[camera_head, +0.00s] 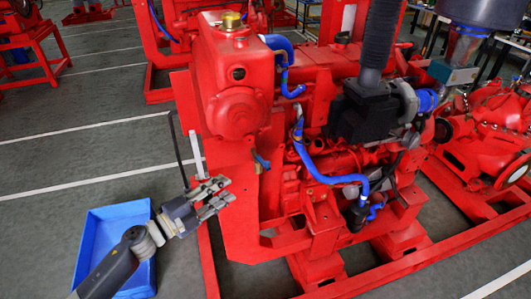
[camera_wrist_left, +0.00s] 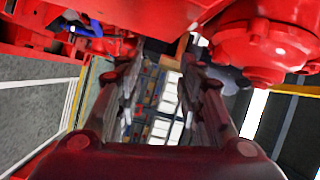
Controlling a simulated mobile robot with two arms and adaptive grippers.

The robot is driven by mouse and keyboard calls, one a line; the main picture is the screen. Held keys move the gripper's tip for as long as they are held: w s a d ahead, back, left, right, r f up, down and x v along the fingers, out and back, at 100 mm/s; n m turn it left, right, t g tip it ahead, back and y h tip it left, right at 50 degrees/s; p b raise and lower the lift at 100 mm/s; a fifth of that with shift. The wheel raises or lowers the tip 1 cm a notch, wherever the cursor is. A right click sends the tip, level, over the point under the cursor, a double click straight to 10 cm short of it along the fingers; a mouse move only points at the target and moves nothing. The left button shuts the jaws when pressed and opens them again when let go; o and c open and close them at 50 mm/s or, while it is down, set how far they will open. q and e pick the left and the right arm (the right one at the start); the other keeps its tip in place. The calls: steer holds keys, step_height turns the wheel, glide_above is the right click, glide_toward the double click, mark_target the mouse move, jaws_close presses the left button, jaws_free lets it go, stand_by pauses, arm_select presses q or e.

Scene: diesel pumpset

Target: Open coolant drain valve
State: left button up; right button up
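A small valve with a blue handle (camera_head: 261,160) sits low on the side of the red engine (camera_head: 235,110), below the tank with the brass cap; it looks like the coolant drain valve. Whether its handle is open or shut is too small to tell. My left gripper (camera_head: 229,189) is to the left of the valve and a little lower, apart from it. In the left wrist view its two fingers (camera_wrist_left: 160,65) are spread with nothing between them. I cannot make out the valve surely in that view. My right gripper is not in view.
A blue bin (camera_head: 101,228) stands on the floor under my left arm. A thin black hose (camera_head: 179,150) and a pale upright bar (camera_head: 197,155) rise close behind the gripper. The red base frame (camera_head: 208,262) runs below.

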mark_target(265, 166)
arm_select(q)
steer(key=s+d+r+m+g+h, duration=0.25)
steer(key=d+r+m, duration=0.2)
steer(key=r, duration=0.25)
steer(key=shift+m+g, duration=0.35)
steer(key=shift+m, duration=0.1)
steer(key=p+x, duration=0.2)
steer(key=x, duration=0.2)
steer(key=p+x, duration=0.1)
steer(key=x, duration=0.3)
steer(key=shift+w+d+r+p, duration=0.2)
steer(key=shift+w+r+p, duration=0.05)
steer(key=shift+w+p, duration=0.15)
steer(key=shift+w+d+f, duration=0.1)
steer(key=shift+w+d, duration=0.15)
steer(key=shift+d, duration=0.25)
